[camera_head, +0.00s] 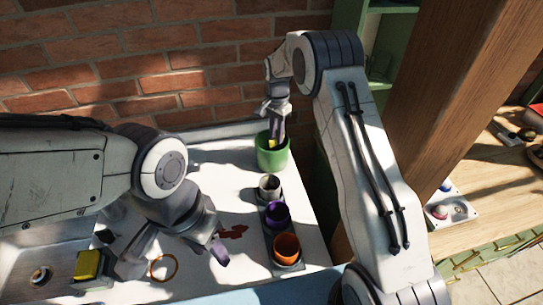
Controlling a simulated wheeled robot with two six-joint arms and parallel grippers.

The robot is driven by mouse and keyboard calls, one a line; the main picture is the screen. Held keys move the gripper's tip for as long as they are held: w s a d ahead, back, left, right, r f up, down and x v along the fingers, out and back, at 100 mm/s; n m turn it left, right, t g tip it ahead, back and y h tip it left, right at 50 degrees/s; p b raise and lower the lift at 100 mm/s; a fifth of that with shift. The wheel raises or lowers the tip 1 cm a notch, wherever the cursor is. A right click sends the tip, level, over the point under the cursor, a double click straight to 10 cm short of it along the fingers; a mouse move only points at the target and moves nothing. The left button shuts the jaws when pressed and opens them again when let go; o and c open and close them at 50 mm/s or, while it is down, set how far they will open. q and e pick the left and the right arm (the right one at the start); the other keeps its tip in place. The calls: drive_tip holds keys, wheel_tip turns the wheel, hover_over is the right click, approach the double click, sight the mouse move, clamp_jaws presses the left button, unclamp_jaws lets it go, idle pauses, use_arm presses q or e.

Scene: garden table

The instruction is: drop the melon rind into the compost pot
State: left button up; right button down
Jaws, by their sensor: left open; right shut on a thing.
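The green pot (272,157), which looks like the compost pot, stands at the back of the white table against the brick wall. My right gripper (275,137) points down into the pot's mouth. It is shut on a small yellow piece, probably the melon rind (272,142), which is mostly hidden by the fingers and shows at about rim level. I cannot tell whether it touches the pot. My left gripper (174,260) is open and empty, low over the front left of the table.
A wooden post (440,100) rises at right.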

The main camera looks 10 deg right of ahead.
drive_tip(key=shift+f, duration=0.15)
drive_tip(key=c, duration=0.6)
unclamp_jaws()
drive_tip(key=shift+r, duration=0.5)
wheel_tip(320, 180, up, 10)
drive_tip(key=b, duration=0.2)
drive_tip(key=shift+f+b, duration=0.25)
drive_tip(key=shift+b, duration=0.05)
